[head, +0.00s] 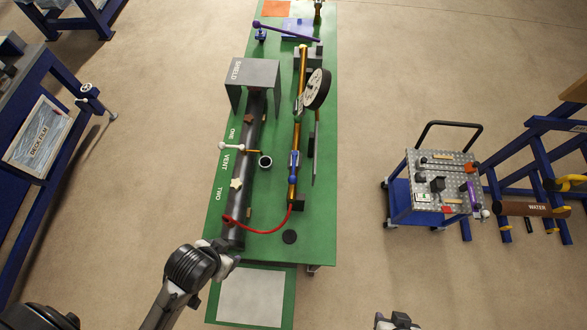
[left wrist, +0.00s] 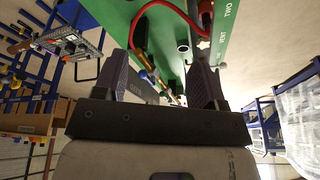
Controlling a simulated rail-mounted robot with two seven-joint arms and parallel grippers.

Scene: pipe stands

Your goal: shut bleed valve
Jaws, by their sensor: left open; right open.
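A green bench (head: 262,246) carries a dark pipe and a brass pipe. No fitting has a readable "bleed" label. Beside ONE, VENT and TWO are a white bar handle (head: 231,146), a pale star knob (head: 236,184) and a dark round cup-like fitting (head: 265,161). A blue fitting (head: 293,165) sits on the brass pipe (head: 301,100). My left gripper (left wrist: 160,62) is open, apart and empty, near the bench's near end; its fingertips are unclear in the head view. My right gripper (head: 397,320) is open at the bottom edge, partly cut off, away from the bench.
A red hose (head: 255,231) loops across the near end between the pipes. A round gauge (head: 316,89) stands over the brass pipe. A grey shield (head: 252,74) covers the dark pipe's far part. A tool cart (head: 443,181) stands right; floor between is clear.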

